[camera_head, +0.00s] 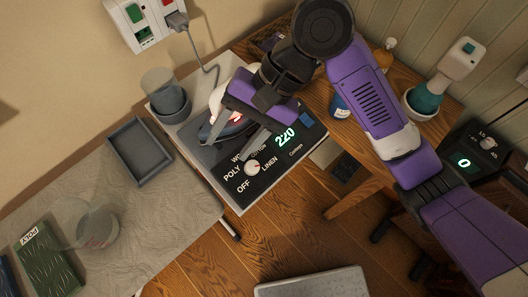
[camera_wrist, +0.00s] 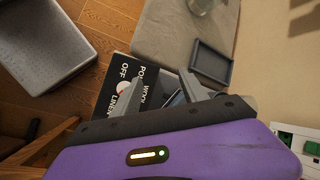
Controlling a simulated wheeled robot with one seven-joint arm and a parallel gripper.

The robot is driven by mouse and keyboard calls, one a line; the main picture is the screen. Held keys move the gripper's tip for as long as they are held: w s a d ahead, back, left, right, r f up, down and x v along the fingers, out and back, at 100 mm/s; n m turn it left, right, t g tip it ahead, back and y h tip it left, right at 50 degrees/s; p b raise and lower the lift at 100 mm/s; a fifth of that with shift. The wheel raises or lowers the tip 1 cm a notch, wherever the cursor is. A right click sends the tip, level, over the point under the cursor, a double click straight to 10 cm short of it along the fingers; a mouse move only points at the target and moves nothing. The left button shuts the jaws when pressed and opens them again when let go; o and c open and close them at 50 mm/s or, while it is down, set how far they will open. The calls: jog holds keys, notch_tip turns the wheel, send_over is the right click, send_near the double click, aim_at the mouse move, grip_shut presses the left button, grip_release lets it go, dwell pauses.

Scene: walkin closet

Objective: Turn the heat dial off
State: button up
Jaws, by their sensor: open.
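The heat dial (camera_head: 252,168) is a white round knob on a black panel (camera_head: 262,190), with OFF, POLY, WOOL, COTTON and LINEN around it. A green display (camera_head: 285,137) on the panel reads 220. The dial also shows in the wrist view (camera_wrist: 124,88), close to one finger. Where its pointer aims is too small to tell. My gripper (camera_head: 230,143) is open, with its fingers reaching down over the panel side of the iron. One fingertip is near the dial in the head view; I cannot tell if they touch. The iron (camera_head: 226,128) is partly hidden behind my gripper.
A grey cup (camera_head: 171,101) and a shallow grey tray (camera_head: 140,152) are left of the panel. A glass (camera_head: 98,228) stands on the cloth-covered board. A wall outlet (camera_head: 146,22) holds a plug.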

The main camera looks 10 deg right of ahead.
aim_at(253, 166)
jog(key=d+h, duration=0.3)
jog(key=d, duration=0.3)
jog(key=shift+m+g+y, duration=0.3)
jog(key=shift+g, duration=0.1)
jog(key=x, duration=0.2)
jog(key=b+x, duration=0.1)
jog(key=x, duration=0.5)
jog(key=shift+w+d+f, duration=0.1)
jog(key=shift+d, duration=0.2)
jog(key=shift+c, duration=0.4)
grip_shut()
